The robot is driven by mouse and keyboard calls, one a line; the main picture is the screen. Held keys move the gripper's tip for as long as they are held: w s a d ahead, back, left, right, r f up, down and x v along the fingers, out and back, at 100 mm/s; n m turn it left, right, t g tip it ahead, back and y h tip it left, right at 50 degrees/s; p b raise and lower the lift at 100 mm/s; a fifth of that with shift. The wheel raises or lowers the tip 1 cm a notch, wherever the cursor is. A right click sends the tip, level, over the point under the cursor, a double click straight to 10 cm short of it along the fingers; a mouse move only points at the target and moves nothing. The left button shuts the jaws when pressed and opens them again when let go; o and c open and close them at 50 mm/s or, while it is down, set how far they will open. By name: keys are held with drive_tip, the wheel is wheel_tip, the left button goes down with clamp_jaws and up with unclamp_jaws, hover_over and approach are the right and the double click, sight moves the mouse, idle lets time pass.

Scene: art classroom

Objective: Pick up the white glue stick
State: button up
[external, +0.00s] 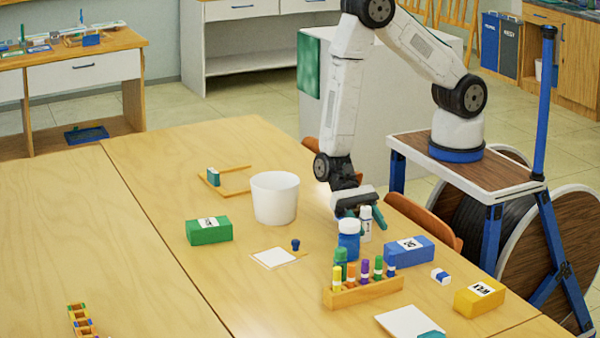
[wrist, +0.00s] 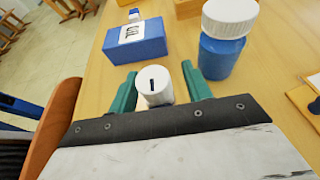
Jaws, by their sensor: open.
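The white glue stick (external: 365,222) stands upright on the table, beside a blue jar with a white lid. In the wrist view its white round top (wrist: 154,84) with a dark mark shows between the two green fingers. My gripper (external: 366,217) is open and low over the table, with a finger on either side of the glue stick. In the wrist view my gripper (wrist: 160,88) has a gap beside the stick, and I see no clear contact. The lower part of the stick is partly hidden.
The blue jar (external: 348,241) stands close by, also in the wrist view (wrist: 222,50). A blue box (external: 409,251) lies just right. A wooden rack (external: 363,293) of coloured tubes is in front. A white bucket (external: 274,198) stands left. A chair back (external: 425,222) borders the table edge.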

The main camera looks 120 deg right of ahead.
drive_tip(key=c, duration=1.1)
drive_tip(key=shift+o, duration=0.2)
